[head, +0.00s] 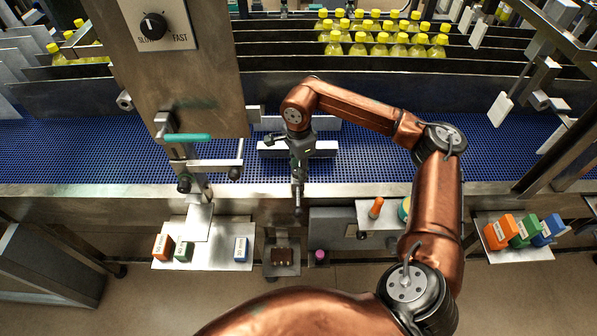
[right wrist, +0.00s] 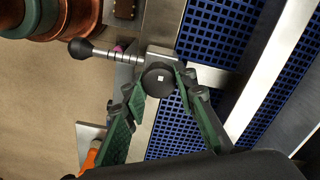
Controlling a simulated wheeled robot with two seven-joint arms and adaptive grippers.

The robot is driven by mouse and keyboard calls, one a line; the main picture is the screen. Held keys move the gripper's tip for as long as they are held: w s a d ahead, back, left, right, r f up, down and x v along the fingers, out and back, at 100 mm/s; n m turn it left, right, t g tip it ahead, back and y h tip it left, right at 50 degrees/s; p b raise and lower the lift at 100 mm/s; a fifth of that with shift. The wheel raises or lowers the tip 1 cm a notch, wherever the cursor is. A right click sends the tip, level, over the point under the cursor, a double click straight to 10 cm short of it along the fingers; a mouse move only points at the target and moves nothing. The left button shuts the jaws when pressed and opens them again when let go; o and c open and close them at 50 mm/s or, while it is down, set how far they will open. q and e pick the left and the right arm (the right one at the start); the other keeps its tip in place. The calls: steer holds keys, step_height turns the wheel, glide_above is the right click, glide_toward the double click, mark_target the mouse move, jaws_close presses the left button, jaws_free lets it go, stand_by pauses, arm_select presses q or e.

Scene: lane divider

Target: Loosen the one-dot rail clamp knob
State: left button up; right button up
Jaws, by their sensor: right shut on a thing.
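The rail clamp knob (right wrist: 158,78) is a round black knob with a single white mark on its face, seen in the right wrist view. My right gripper (right wrist: 157,84) is shut on it, with a green-padded finger on each side. In the head view my right gripper (head: 298,160) points down at the near edge of the conveyor and hides the knob. A metal rod ending in a black ball (right wrist: 80,48) sticks out beside the knob; the ball also shows in the head view (head: 298,211). My left gripper is not in view.
Pale rail pieces (head: 325,149) lie over the blue conveyor belt (head: 70,150). Another clamp with a teal handle (head: 187,138) stands left, below a speed dial panel (head: 153,26). Yellow-capped bottles (head: 380,40) stand behind. Trays with coloured blocks (head: 498,233) sit in front.

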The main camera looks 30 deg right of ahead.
steer(key=shift+f, duration=0.15)
stand_by(0.3)
steer(key=o, duration=1.2)
steer(key=shift+c, duration=0.2)
step_height(320, 180, up, 12)
